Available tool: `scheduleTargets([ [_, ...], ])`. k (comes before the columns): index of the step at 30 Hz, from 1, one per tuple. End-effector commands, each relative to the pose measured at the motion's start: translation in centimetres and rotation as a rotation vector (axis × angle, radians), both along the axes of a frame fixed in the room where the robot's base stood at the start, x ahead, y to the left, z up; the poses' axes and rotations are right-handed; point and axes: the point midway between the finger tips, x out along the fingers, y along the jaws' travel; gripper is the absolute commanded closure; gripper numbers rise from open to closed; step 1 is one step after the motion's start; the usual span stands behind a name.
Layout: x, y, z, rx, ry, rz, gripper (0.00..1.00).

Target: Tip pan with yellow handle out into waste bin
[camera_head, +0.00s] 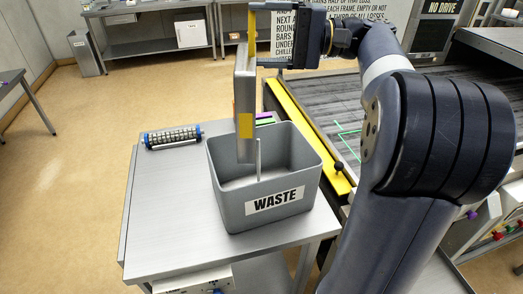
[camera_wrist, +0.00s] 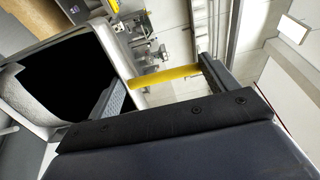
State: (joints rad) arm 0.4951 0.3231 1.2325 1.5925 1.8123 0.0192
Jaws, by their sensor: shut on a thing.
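The pan (camera_head: 244,85) is grey, with a yellow patch on its side. It is turned up on edge, and its lower end reaches into the mouth of the grey waste bin (camera_head: 228,203). A thin pale strip shows below it inside the bin; I cannot tell what it is. My gripper (camera_head: 254,46) is shut on the pan's yellow handle (camera_head: 252,22), above the bin. In the wrist view the yellow handle (camera_wrist: 165,75) crosses between the fingers, beside a grey-rimmed black area. The pan's contents and most of the bin floor are hidden.
The bin stands on a metal side table (camera_head: 165,215) with a ribbed roller (camera_head: 172,137) at the back left. A conveyor (camera_head: 350,110) with a yellow edge rail (camera_head: 310,135) and a black knob (camera_head: 339,166) lies to the right. The table's left part is clear.

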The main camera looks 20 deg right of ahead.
Motion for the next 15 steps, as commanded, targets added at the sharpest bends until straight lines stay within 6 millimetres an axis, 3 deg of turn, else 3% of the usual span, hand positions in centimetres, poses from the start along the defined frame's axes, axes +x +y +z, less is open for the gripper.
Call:
scheduleTargets([
  [15, -0.4, -1.4, -0.2, 0.057, -0.015, -0.001, 0.44],
])
